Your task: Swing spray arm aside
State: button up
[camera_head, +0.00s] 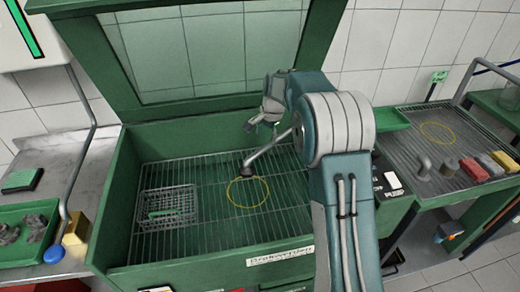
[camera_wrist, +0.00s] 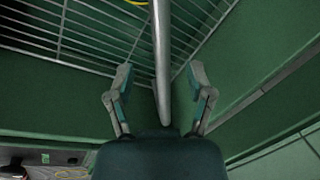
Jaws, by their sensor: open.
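The spray arm (camera_head: 270,148) is a thin grey metal rod with a dark nozzle at its lower end. It slants over the grate of the green washer basin, with the nozzle at the upper edge of a yellow ring (camera_head: 266,185). My gripper (camera_head: 262,123) is at the rod's upper part. In the wrist view the rod (camera_wrist: 161,45) runs lengthwise between the two spread fingers of my gripper (camera_wrist: 161,72), with a gap on each side. The rod's far end is out of the wrist view, and my arm hides its mount in the head view.
The washer's green lid (camera_head: 210,95) with a glass pane stands raised behind. A wire basket (camera_head: 167,205) sits on the grate at left. A side table (camera_head: 400,150) at right holds grey parts and coloured blocks. A green tray (camera_head: 22,252) stands at far left.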

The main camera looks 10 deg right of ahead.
aim_at(262, 149)
jog(key=f, duration=0.2)
jog(key=a+f, duration=0.1)
jog(key=f, duration=0.1)
jog(key=w+f, duration=0.1)
jog(key=f, duration=0.2)
jog(key=shift+w+a, duration=0.1)
jog(key=shift+a, duration=0.2)
jog(key=shift+d, duration=0.4)
jog(key=c, duration=0.9)
grip_shut()
